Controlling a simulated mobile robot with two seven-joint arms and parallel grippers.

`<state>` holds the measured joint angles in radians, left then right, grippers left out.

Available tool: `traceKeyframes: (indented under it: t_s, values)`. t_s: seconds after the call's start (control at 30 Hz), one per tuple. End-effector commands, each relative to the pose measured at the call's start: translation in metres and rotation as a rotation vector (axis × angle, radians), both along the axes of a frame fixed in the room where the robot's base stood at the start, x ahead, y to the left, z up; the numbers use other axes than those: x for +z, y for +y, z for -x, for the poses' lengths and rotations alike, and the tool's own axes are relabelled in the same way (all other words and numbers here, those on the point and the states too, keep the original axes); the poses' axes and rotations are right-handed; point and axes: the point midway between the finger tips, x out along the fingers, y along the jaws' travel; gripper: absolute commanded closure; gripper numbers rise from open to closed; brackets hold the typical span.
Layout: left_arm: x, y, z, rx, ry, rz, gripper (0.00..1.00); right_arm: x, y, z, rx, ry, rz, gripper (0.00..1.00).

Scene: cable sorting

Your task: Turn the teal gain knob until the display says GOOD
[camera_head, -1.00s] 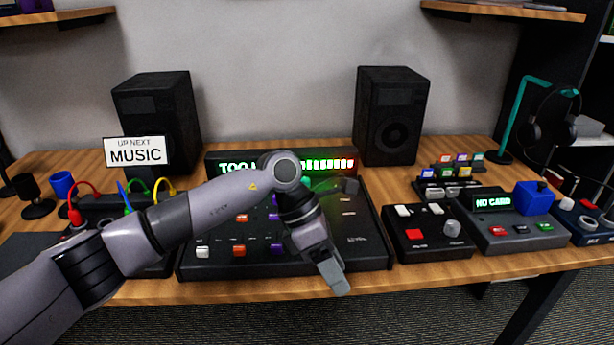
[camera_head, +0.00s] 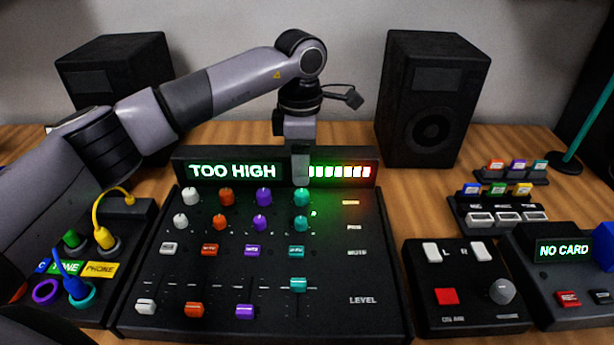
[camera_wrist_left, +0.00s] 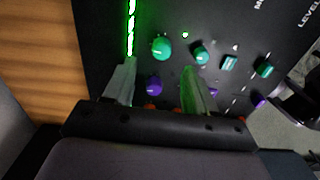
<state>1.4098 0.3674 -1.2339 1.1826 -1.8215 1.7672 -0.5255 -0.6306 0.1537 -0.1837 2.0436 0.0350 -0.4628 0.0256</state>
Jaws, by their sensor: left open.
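The teal gain knob (camera_head: 301,196) is the top knob of the teal column on the black mixer (camera_head: 370,310). It also shows in the left wrist view (camera_wrist_left: 161,47), ahead of and between the fingertip lines. The display (camera_head: 232,171) reads TOO HIGH, and its bar meter (camera_head: 342,171) is lit from green to red. My left gripper (camera_head: 300,178) points down just behind the knob, seen edge-on. In the left wrist view its fingers (camera_wrist_left: 158,76) are apart, with nothing held between them. A second teal knob (camera_head: 301,223) sits just below the gain knob.
White, orange and purple knobs, buttons and sliders crowd the mixer left of the teal column. A speaker (camera_head: 433,98) stands behind right. A cable box (camera_head: 130,215) is left, and a control box (camera_head: 462,318) is right.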

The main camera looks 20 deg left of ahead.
Motion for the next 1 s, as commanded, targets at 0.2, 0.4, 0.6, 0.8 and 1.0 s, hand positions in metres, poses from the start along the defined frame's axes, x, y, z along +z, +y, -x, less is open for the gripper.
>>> traceKeyframes:
  t_s: [0.2, 0.4, 0.6, 0.8, 1.0]
  values:
    - [-0.033, 0.0, 0.001, 0.0, 0.004, 0.0, 0.44, -0.004, 0.001, 0.005, 0.0, 0.013, -0.002, 0.57]
    - [-0.059, 0.0, 0.001, -0.001, 0.004, 0.001, 0.44, -0.005, 0.001, 0.006, -0.001, 0.015, -0.003, 0.57]
    - [-0.068, -0.001, 0.001, -0.001, 0.001, 0.002, 0.44, -0.005, 0.001, 0.005, -0.002, 0.012, -0.003, 0.57]
    - [-0.068, -0.001, 0.001, -0.001, 0.001, 0.002, 0.44, -0.003, 0.001, 0.002, -0.002, 0.006, -0.003, 0.57]
    - [-0.068, -0.001, 0.001, -0.001, 0.001, 0.002, 1.0, -0.003, 0.001, 0.002, -0.001, 0.004, -0.003, 0.57]
